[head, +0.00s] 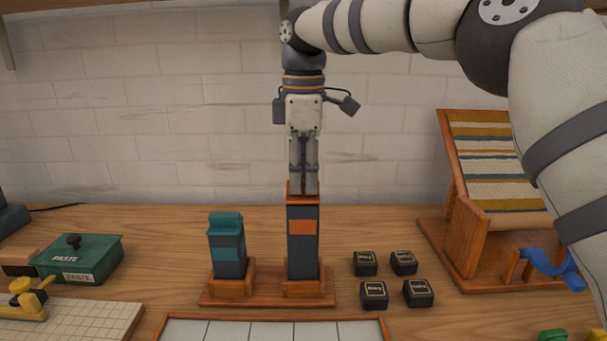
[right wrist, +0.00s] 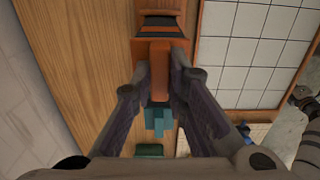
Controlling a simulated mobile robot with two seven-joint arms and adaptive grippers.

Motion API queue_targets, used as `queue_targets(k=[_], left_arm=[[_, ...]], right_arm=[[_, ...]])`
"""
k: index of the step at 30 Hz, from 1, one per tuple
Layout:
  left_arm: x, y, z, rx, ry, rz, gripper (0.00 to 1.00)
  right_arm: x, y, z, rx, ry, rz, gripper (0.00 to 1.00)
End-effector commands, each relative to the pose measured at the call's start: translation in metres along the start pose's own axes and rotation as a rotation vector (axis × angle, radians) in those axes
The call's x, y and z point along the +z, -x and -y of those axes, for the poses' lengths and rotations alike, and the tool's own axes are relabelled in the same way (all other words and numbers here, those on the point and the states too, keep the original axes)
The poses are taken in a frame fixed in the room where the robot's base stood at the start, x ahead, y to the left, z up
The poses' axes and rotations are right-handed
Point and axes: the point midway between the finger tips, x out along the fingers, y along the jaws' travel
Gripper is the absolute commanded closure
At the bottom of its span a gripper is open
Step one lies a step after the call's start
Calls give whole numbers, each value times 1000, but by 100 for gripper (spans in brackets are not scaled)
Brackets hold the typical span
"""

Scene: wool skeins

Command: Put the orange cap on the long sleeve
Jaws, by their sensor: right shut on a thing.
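The long sleeve (head: 302,252) is a tall dark block with an orange band, upright in the right holder of a wooden stand (head: 225,300). The orange cap (head: 303,200) is at its top, in line with it; I cannot tell whether it is fully seated. My right gripper (head: 303,187) points straight down and is shut on the cap. In the right wrist view the cap (right wrist: 158,62) lies between the two fingers. My left gripper is not in view.
Several small black blocks (head: 403,262) lie right of the stand. A white-tiled tray (head: 275,332) is in front. A green paste box (head: 80,258) is at left, and a wooden loom (head: 465,235) with striped cloth is at right. A brick wall is behind.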

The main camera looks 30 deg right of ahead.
Motion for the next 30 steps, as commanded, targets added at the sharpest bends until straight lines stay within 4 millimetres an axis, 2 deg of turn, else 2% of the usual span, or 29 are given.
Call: queue_targets(k=[26, 27, 30], left_arm=[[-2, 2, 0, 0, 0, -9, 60], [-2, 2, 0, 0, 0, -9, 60], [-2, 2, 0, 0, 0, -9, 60]], right_arm=[[0, -2, 0, 1, 1, -1, 100], [0, -2, 0, 1, 1, -1, 84], [0, -2, 0, 1, 1, -1, 62]])
